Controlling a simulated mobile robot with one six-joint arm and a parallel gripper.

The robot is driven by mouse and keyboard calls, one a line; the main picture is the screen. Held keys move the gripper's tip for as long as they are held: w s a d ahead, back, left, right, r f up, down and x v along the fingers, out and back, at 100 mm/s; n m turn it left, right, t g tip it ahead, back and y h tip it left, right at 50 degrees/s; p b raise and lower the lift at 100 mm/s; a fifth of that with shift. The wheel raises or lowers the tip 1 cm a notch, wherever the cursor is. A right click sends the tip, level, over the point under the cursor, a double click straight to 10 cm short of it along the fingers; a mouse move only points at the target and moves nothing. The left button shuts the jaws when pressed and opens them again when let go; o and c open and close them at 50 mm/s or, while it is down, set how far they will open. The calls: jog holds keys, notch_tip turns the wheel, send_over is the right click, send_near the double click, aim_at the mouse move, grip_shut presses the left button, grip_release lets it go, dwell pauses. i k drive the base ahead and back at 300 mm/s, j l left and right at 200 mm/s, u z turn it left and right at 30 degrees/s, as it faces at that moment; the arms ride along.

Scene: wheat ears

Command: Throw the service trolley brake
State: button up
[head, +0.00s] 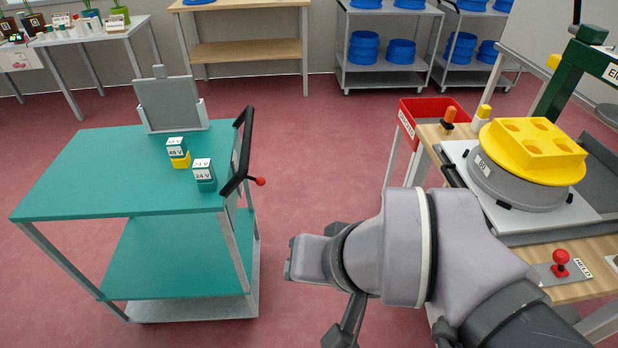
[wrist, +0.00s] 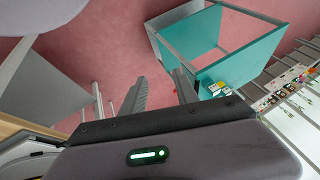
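The service trolley (head: 75,190) has teal shelves and a grey frame and stands at the left in the head view. A black handle frame (head: 239,150) rises at its right end. A short dark lever with a red knob (head: 261,181) sticks out to the right there; it looks like the brake lever.
Two battery blocks (head: 204,175) and a grey panel in a holder (head: 170,104) are on the trolley top. A workbench (head: 440,135) with a grey and yellow fixture and a red bin (head: 408,130) stands at the right. Pink floor (head: 310,150) is clear between trolley and bench.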

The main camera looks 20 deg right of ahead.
aim_at(260, 180)
jog(key=i+j, duration=0.15)
jog(key=j, duration=0.25)
jog(key=i+j, duration=0.15)
jog(key=j, duration=0.25)
jog(key=i+j, duration=0.15)
jog(key=i, duration=0.35)
jog(key=u, duration=0.05)
